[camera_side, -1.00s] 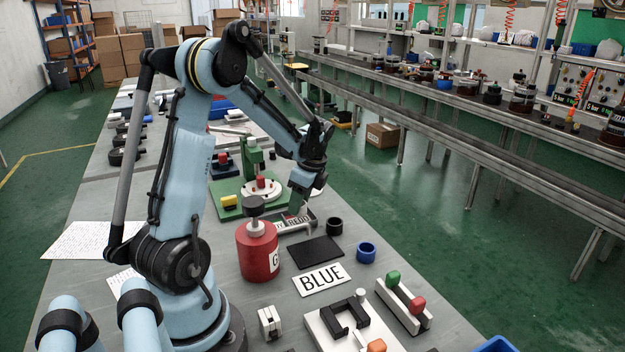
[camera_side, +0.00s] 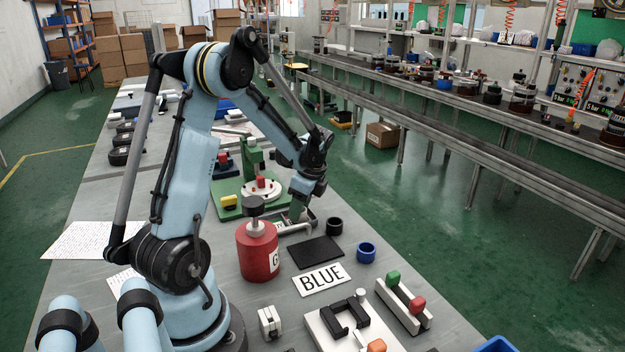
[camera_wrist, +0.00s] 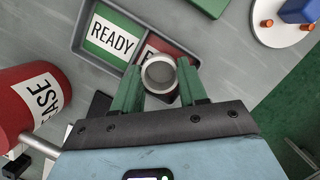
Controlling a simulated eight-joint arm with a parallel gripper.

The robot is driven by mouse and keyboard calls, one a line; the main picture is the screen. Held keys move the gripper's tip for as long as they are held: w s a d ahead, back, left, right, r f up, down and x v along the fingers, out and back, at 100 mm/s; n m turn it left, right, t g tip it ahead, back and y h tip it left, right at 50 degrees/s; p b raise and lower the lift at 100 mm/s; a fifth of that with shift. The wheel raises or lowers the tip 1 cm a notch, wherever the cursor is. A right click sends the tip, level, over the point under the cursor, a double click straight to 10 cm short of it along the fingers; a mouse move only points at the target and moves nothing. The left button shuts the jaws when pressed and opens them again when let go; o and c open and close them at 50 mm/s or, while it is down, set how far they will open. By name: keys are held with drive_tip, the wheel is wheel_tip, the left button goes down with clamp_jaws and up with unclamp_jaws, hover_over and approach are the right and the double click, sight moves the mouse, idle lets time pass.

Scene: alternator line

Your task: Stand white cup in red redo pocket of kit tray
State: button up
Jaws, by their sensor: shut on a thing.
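My gripper (camera_wrist: 159,84) is shut on the white cup (camera_wrist: 160,74), whose round open rim shows between the green fingers in the wrist view. The cup is over the red REDO pocket (camera_wrist: 148,51) of the kit tray (camera_wrist: 78,47) and hides most of its red label. The green READY pocket (camera_wrist: 110,38) beside it is empty. I cannot tell whether the cup touches the pocket floor. In the side view my gripper (camera_side: 299,208) is low over the tray, which is largely hidden behind the gripper and a red canister.
The red canister (camera_side: 258,251) stands close in front of the tray. A black cup (camera_side: 334,226), a blue cup (camera_side: 366,252), a black mat (camera_side: 315,252) and a BLUE card (camera_side: 322,279) are nearby. A green fixture (camera_side: 231,209) stands behind on the left.

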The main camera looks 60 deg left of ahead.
drive_tip(key=shift+f, duration=0.25)
drive_tip(key=o, duration=1.1)
drive_tip(key=shift+w, duration=0.1)
drive_tip(key=v, duration=1.2)
drive_tip(key=s+d+n+t, duration=0.1)
drive_tip(key=d+n+t, duration=0.2)
drive_tip(key=d, duration=0.5)
drive_tip(key=d+n+t+h, duration=0.1)
drive_tip(key=d+n+t, duration=0.2)
drive_tip(key=d, duration=0.5)
drive_tip(key=s+d+n+t+h, duration=0.1)
drive_tip(key=d+n+t, duration=0.2)
drive_tip(key=d, duration=0.4)
drive_tip(key=shift+s+d+r+n, duration=0.3)
drive_tip(key=shift+d+r+n, duration=0.05)
drive_tip(key=shift+d+n, duration=0.05)
